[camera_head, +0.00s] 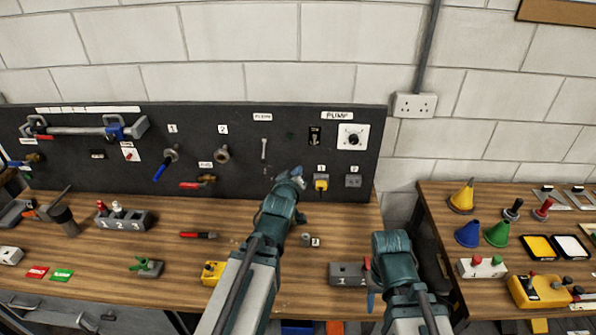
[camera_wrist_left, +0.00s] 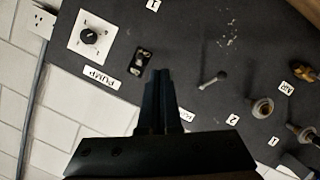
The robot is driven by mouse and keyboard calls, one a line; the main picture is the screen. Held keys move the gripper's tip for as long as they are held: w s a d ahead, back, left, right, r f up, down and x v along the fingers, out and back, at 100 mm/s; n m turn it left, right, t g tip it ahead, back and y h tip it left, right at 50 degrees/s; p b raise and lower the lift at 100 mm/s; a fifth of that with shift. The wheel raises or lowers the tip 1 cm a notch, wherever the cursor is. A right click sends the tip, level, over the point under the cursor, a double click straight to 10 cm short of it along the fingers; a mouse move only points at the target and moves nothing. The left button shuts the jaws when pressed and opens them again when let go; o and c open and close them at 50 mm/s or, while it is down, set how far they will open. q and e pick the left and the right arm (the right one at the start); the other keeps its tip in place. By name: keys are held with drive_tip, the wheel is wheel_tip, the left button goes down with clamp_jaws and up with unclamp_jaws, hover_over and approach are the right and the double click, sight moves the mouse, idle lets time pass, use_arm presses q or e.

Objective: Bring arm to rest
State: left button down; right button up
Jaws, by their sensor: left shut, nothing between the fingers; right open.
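My left arm reaches up from the bottom centre in the head view, its teal wrist raised over the table before the dark panel. The left gripper (camera_head: 297,174) is at its far end, small in that view. In the left wrist view the left gripper (camera_wrist_left: 161,76) has its two dark fingers together, with nothing between them. The panel appears upside down behind them, and I see no contact with its fittings. My right arm (camera_head: 392,255) is folded at the lower right of centre, over the gap between the tables. I cannot make out its gripper.
The dark panel (camera_head: 225,125) carries valves, a switch and a pump dial (camera_head: 353,138). The wooden table (camera_head: 130,270) below holds a numbered block (camera_head: 124,221), a red-handled tool (camera_head: 198,235) and a yellow block (camera_head: 213,273).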

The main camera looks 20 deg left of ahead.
use_arm(q)
drive_tip(key=s+d+f+m+g+h+b, duration=0.25)
drive_tip(key=s+d+f+m+g, duration=0.5)
drive_tip(key=d+f, duration=0.6)
drive_tip(key=s+d+f+m+g+y+b, duration=0.1)
drive_tip(key=s+d+f+m+g, duration=0.1)
drive_tip(key=s, duration=0.6)
drive_tip(key=s+d+f+m+g+y, duration=0.1)
drive_tip(key=s+f+g, duration=0.3)
drive_tip(key=s, duration=0.4)
drive_tip(key=shift+s+d+f+m+g+b, duration=0.3)
drive_tip(key=shift+d+m+g, duration=0.25)
drive_tip(key=shift+m+g, duration=0.25)
